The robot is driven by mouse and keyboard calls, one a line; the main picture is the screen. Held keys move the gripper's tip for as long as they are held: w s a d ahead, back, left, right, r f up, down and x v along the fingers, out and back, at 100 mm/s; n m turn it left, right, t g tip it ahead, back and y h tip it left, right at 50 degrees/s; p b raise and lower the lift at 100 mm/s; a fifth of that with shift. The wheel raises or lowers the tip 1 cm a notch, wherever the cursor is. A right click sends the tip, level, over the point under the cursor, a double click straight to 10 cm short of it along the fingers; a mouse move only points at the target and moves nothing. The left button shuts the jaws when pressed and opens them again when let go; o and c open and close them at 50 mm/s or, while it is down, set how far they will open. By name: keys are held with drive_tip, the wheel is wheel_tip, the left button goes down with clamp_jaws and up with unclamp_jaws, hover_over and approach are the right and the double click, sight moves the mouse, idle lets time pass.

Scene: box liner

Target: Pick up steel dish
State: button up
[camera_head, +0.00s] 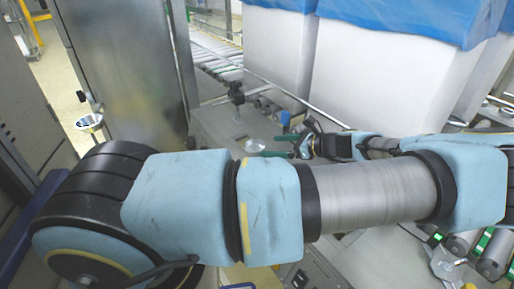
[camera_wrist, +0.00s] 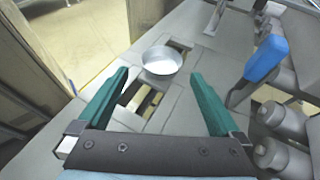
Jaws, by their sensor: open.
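The steel dish (camera_wrist: 162,62) is a small round bowl, pale inside, standing upright on the grey metal surface. In the wrist view it lies beyond my gripper (camera_wrist: 160,88), roughly in line with the gap between the two green fingers. The fingers are apart and nothing is between their tips. In the head view the dish (camera_head: 255,145) sits just left of my gripper (camera_head: 285,146), which is small and partly hidden behind my arm. I cannot tell how high the fingers are above the surface.
A blue-handled part (camera_wrist: 265,58) stands right of my gripper, near metal rollers (camera_wrist: 282,118). Slots open in the surface below the dish. White boxes with blue liners (camera_head: 375,75) stand behind on the right. A steel panel (camera_head: 125,70) rises on the left.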

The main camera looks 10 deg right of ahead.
sight(248, 144)
drive_tip(key=shift+w+p+x, duration=0.25)
drive_tip(key=shift+p+x, duration=0.45)
drive_tip(key=shift+x, duration=2.9)
drive_tip(key=shift+d, duration=0.1)
drive_tip(key=shift+c, duration=0.2)
drive_tip(key=shift+w, duration=0.2)
drive_tip(key=c, duration=0.5)
drive_tip(key=shift+s, duration=0.1)
drive_tip(key=c, duration=0.6)
drive_tip(key=shift+r, duration=0.2)
